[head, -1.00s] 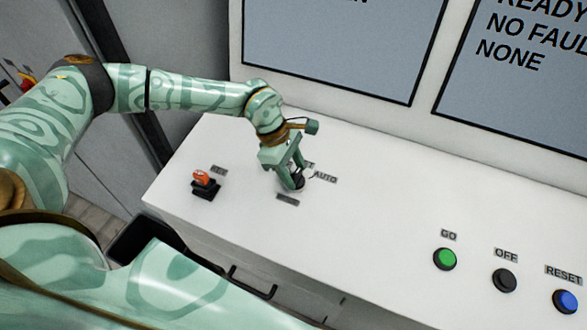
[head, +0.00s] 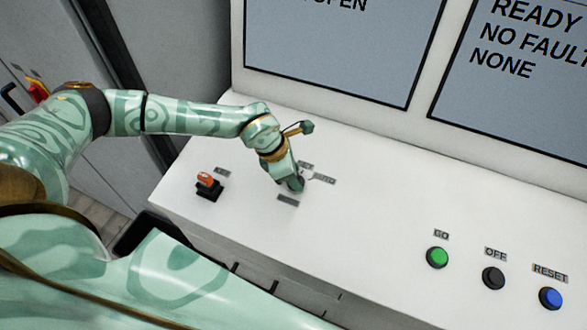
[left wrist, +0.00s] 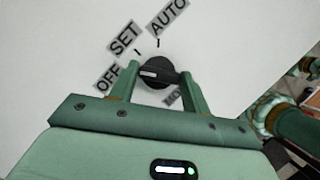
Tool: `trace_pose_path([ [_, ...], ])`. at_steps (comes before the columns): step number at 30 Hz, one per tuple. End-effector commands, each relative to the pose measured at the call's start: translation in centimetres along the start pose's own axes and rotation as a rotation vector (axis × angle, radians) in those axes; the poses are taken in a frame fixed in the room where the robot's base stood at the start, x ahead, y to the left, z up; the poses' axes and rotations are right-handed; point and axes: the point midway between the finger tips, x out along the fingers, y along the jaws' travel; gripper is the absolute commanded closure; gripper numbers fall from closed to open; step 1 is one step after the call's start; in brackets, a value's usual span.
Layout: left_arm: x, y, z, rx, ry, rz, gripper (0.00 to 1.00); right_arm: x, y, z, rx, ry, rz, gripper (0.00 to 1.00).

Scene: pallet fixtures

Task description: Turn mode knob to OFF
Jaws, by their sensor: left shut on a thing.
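The mode knob (left wrist: 157,72) is round and black, with a raised bar and a white mark at the bar's left end. In the left wrist view the mark points left, roughly toward the OFF label (left wrist: 108,78). The SET label (left wrist: 123,38) and AUTO label (left wrist: 168,18) lie above it. My left gripper (left wrist: 159,77) is shut on the knob, one finger at each side. In the head view my left gripper (head: 296,184) comes down on the panel and hides most of the knob. My right gripper is not in view.
The white console top (head: 350,230) carries an orange switch (head: 207,181) on a black base left of the gripper. A green GO button (head: 437,257), a black OFF button (head: 494,278) and a blue RESET button (head: 551,298) are at right. Screens (head: 340,50) stand behind.

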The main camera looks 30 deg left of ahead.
Motion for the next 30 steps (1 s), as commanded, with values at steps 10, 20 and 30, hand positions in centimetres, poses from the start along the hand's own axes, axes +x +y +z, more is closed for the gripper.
trace_pose_path([
  [10,-0.09,-0.04,0.12,-0.164,-0.003,0.069,0.76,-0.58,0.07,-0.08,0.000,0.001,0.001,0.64],
  [20,-0.09,-0.02,0.12,-0.208,-0.002,0.088,0.76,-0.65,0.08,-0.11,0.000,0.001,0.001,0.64],
  [30,-0.09,0.01,0.13,-0.210,-0.002,0.089,0.42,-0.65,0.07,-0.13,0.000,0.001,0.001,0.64],
])
